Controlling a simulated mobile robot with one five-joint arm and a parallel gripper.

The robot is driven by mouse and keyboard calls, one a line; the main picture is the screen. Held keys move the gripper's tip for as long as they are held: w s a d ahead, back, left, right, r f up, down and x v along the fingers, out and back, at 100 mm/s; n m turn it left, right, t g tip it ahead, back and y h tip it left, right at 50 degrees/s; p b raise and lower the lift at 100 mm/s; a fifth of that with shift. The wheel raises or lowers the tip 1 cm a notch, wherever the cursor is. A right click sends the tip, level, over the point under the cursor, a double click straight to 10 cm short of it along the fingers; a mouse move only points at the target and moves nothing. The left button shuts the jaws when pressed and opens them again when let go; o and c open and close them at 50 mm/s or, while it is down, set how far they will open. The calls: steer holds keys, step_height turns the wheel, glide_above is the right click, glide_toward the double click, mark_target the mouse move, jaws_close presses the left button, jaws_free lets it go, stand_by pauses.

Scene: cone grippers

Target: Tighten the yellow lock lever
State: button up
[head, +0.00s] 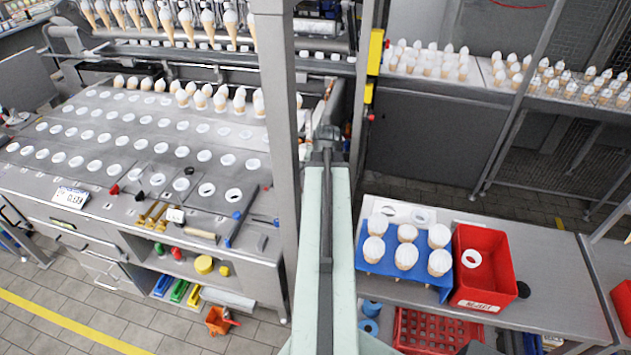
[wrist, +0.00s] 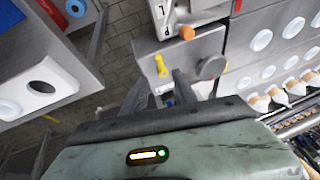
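The yellow lock lever (wrist: 160,66) shows in the wrist view, a small yellow handle on the front of a grey metal box (wrist: 195,55). A round dark grey knob (wrist: 211,67) and an orange knob (wrist: 186,33) are close to it on the right and above. My gripper (wrist: 160,82) is open, with its two dark fingers apart and the lever beyond them, in line with the gap. I see no contact, though the depth is hard to judge. In the head view my gripper (head: 328,130) is small beyond my arm, and I cannot make out the lever there.
A grey post (head: 278,120) stands just left of my arm. A table with white-holed plates (head: 110,130) lies left. At right, a bench carries a blue tray (head: 400,268) of cones and a red bin (head: 485,265). Tiled floor (wrist: 125,50) shows left of the box.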

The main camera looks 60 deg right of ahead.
steer(key=b+x, duration=0.6)
steer(key=x, duration=0.2)
steer(key=shift+b, duration=0.35)
steer(key=shift+r, duration=0.2)
jaws_close()
